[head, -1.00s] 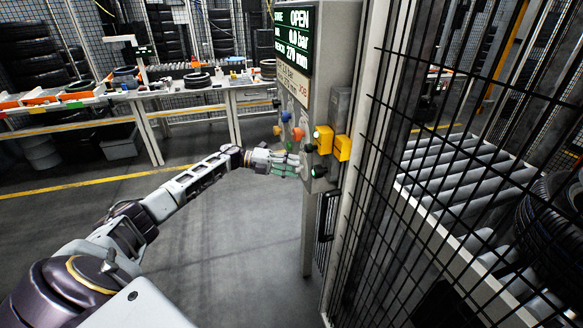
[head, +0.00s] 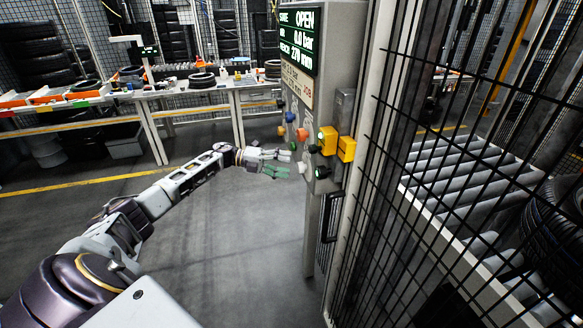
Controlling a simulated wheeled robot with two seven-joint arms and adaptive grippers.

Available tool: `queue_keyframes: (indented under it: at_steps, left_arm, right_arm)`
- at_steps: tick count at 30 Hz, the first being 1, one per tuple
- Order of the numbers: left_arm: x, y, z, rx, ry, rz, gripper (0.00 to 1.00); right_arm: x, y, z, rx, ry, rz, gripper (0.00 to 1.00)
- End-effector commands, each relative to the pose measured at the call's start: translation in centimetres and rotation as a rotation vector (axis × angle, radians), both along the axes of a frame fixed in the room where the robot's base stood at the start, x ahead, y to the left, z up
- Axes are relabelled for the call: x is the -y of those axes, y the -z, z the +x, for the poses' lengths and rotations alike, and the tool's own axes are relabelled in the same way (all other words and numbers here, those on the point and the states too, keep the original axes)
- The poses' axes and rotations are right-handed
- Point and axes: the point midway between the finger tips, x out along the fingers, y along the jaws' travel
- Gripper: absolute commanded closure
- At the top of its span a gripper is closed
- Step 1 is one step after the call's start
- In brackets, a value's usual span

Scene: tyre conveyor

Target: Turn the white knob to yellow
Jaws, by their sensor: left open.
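The control panel (head: 335,100) stands in the middle of the head view, seen at a steep angle. A small white knob (head: 302,167) sticks out low on its face, just right of my left gripper. My left gripper (head: 288,164) is open and empty, its grey and green fingers pointing at the panel, with a small gap to the knob. Colored knobs sit above it: blue (head: 290,117), orange (head: 302,134) and green (head: 292,146). The knob's pointer and any yellow mark beside it are too small to tell. My right gripper is not in view.
Yellow boxes (head: 327,140) and dark green-lit buttons (head: 321,172) stick out right of the gripper. A black mesh fence (head: 430,150) and a roller conveyor (head: 470,180) are on the right. A workbench (head: 190,88) stands behind. The floor left of the panel is clear.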

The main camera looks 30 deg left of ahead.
Motion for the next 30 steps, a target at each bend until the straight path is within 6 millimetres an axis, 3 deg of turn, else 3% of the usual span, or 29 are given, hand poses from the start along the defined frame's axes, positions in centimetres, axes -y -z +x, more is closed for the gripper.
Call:
queue_keyframes:
  at_steps: [6, 15, 30]
  left_arm:
    - [-3.1, -0.3, -1.5, -0.001, -0.003, 0.001, 0.40]
    - [-6.1, -0.8, -3.1, 0.000, -0.001, 0.001, 0.40]
    - [-6.8, -0.9, -3.5, 0.000, -0.001, 0.000, 0.40]
  right_arm:
    - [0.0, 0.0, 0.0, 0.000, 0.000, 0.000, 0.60]
    - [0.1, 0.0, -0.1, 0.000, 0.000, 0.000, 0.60]
    - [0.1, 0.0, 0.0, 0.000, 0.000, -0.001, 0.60]
